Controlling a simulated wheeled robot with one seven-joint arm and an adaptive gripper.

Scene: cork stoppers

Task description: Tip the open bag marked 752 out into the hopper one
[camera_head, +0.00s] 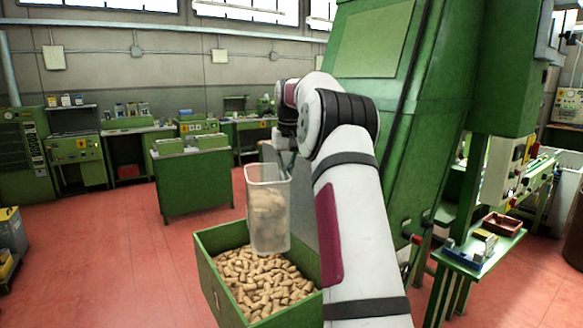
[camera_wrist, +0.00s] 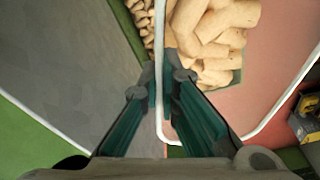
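A tall, clear, open-topped bag (camera_head: 254,192) with a pale rim stands upright, with cork stoppers inside its lower part. No number can be read on it. In the wrist view, the bag's rim (camera_wrist: 159,60) runs between the fingers of my gripper (camera_wrist: 168,78), which are shut on its wall, with corks (camera_wrist: 212,28) beyond. In the head view my gripper (camera_head: 283,152) is at the bag's top edge, partly hidden by my arm. The bag's bottom overlaps a green crate full of corks (camera_head: 222,285); I cannot tell whether it touches them. No label identifies hopper one.
A large green machine (camera_head: 375,95) rises close behind and right of my arm. A small green side table (camera_head: 480,262) with a red-brown tray (camera_head: 503,224) stands at right. Green cabinets (camera_head: 193,185) stand further back.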

